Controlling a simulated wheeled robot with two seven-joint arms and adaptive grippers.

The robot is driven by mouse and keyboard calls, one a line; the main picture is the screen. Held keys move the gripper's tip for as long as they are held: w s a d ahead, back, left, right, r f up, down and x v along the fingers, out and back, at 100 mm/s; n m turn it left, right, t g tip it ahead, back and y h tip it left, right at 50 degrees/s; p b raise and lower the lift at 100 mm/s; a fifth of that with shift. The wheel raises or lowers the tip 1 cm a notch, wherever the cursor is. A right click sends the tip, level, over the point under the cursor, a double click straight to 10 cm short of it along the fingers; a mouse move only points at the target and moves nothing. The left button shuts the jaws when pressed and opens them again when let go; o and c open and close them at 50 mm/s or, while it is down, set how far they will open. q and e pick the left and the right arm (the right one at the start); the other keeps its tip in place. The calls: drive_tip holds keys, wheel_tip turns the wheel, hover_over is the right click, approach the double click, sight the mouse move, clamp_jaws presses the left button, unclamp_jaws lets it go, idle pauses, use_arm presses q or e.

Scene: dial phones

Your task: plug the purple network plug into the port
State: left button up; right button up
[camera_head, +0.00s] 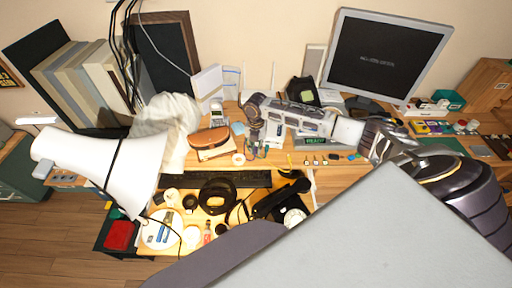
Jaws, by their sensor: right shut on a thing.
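My right gripper (256,151) is at the end of the arm that comes in from the right. It points down over the wooden desk (345,176), left of the monitor. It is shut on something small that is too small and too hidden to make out. I cannot pick out the purple network plug or the port clearly. Several small plug-like pieces (315,160) lie in a row on the desk, right of the gripper. A white box (207,82) with blue lines stands at the back of the desk. My left gripper is not in view.
A monitor (388,52) stands at the back right. A large white lamp shade (92,165) fills the left. A brown pouch (209,138), a black keyboard (258,180), a phone handset (280,197) and several round items crowd the front. Dark cables (128,60) hang at the upper left.

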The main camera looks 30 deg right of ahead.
drive_tip(key=shift+w+d+r, duration=0.1)
drive_tip(key=shift+w+d, duration=0.25)
idle(0.7)
drive_tip(key=o, duration=0.8)
drive_tip(key=shift+w, duration=0.1)
drive_tip(key=shift+d, duration=0.25)
drive_tip(key=shift+r, duration=0.1)
drive_tip(key=shift+w+r, duration=0.1)
drive_tip(key=shift+r, duration=0.35)
drive_tip(key=r, duration=0.7)
drive_tip(key=a+r, duration=0.1)
drive_tip(key=r, duration=0.2)
drive_tip(key=shift+s+r, duration=0.2)
drive_tip(key=shift+r, duration=0.2)
